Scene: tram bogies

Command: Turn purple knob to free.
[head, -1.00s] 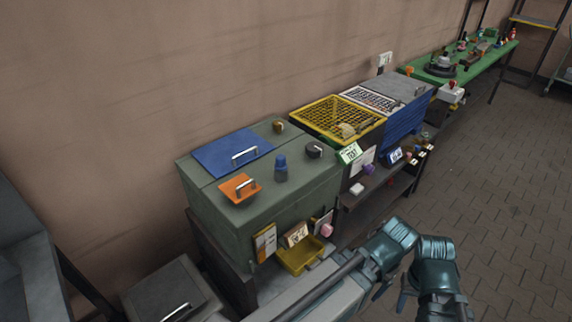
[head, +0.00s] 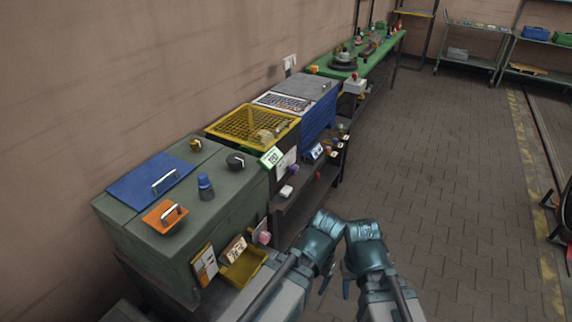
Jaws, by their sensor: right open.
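A small purple knob (head: 293,170) sits on the front of the unit under the yellow mesh basket, beside a white plate. Its pointer and any markings are too small to read. My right gripper (head: 347,286) is low at the bottom middle, right of the units and apart from the knob. It is open, with nothing seen in it. My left gripper (head: 325,284) hangs close beside it, mostly hidden by its own arm, so its jaws cannot be made out. Neither gripper touches the knob.
A grey-green cabinet (head: 220,216) with blue and orange lids stands at left. A yellow tray (head: 246,268) and pink knob (head: 265,238) are at its front. The yellow basket (head: 250,124), blue crates (head: 319,118) and green table (head: 372,52) follow along the wall.

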